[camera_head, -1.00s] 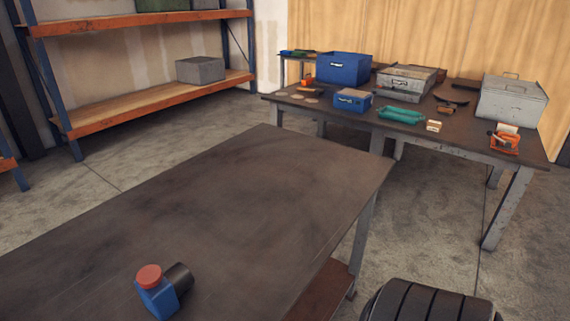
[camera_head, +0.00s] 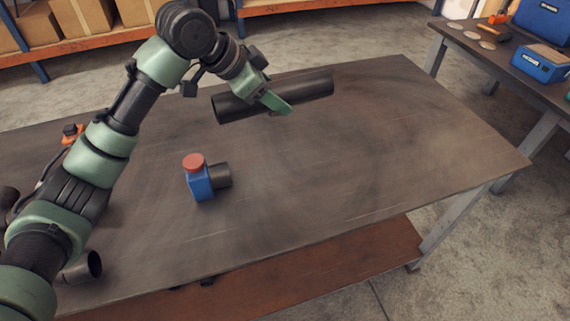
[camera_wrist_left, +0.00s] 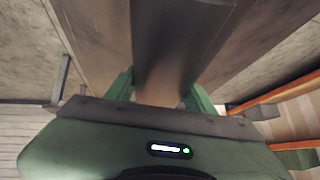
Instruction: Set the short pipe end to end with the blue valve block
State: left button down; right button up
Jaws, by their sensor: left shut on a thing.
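My left gripper (camera_head: 272,101) is shut around the middle of a dark pipe (camera_head: 311,87), which it holds over the far part of the table, behind and right of the valve block. In the left wrist view the pipe (camera_wrist_left: 175,40) runs between the gripper's green fingers (camera_wrist_left: 160,92). The blue valve block (camera_head: 201,184) stands upright on the table, with a red cap on top and a dark stub pointing right. The pipe and the stub are apart. My right gripper is out of view.
Another dark pipe piece (camera_head: 82,267) lies at the lower left, partly behind my left arm. A small orange-red item (camera_head: 72,131) sits at the table's left. The table (camera_head: 400,150) is clear right of the valve block. A second bench with a blue box (camera_head: 541,64) stands far right.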

pick_arm(q)
jog(key=shift+w+d+r+m, duration=0.25)
jog(key=shift+d+m, duration=0.15)
jog(key=shift+d, duration=0.1)
jog(key=shift+d+f+h, duration=0.2)
jog(key=shift+f+h, duration=0.05)
jog(key=shift+h, duration=0.05)
notch_tip(320, 180, down, 15)
jog(key=shift+d+f+p, duration=0.1)
jog(key=shift+d+p, duration=0.05)
jog(key=shift+p, duration=0.85)
notch_tip(320, 180, down, 4)
jog(key=shift+r+g, duration=0.25)
jog(key=shift+g, duration=0.05)
jog(key=shift+f, duration=0.4)
jog(key=shift+f, duration=0.1)
jog(key=c, duration=0.6)
grip_release()
jog(key=shift+f, duration=0.15)
jog(key=shift+o, duration=0.2)
